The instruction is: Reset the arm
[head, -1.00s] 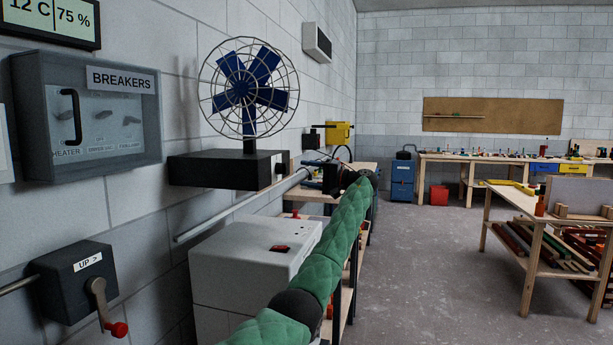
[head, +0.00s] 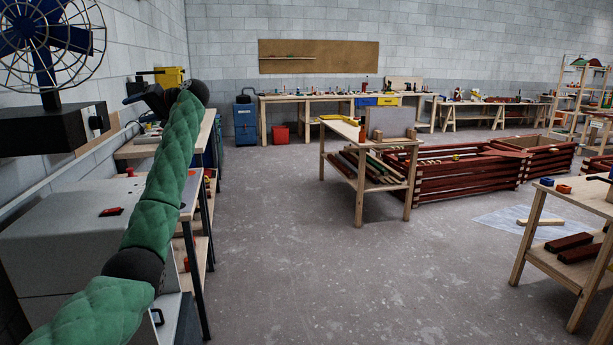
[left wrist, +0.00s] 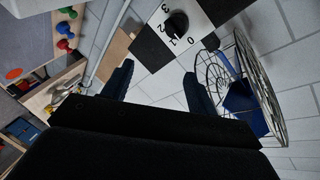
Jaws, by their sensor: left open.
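My left arm, in a green quilted sleeve, reaches forward from the lower left in the head view. Its dark gripper (head: 150,97) is at the far end, near the left wall and right of the fan. In the left wrist view the two dark fingers (left wrist: 158,88) stand apart with nothing between them. The fan (left wrist: 238,95) is to their right, and a dial (left wrist: 176,24) numbered 0 to 3 is beyond them. My right gripper is not in view.
The blue-bladed fan (head: 45,40) on its black box stands close on the left. A grey box (head: 75,235) lies below my arm. A wooden bench (head: 345,132) stands mid-room beside stacked red battens (head: 455,170). The floor (head: 300,270) between is clear.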

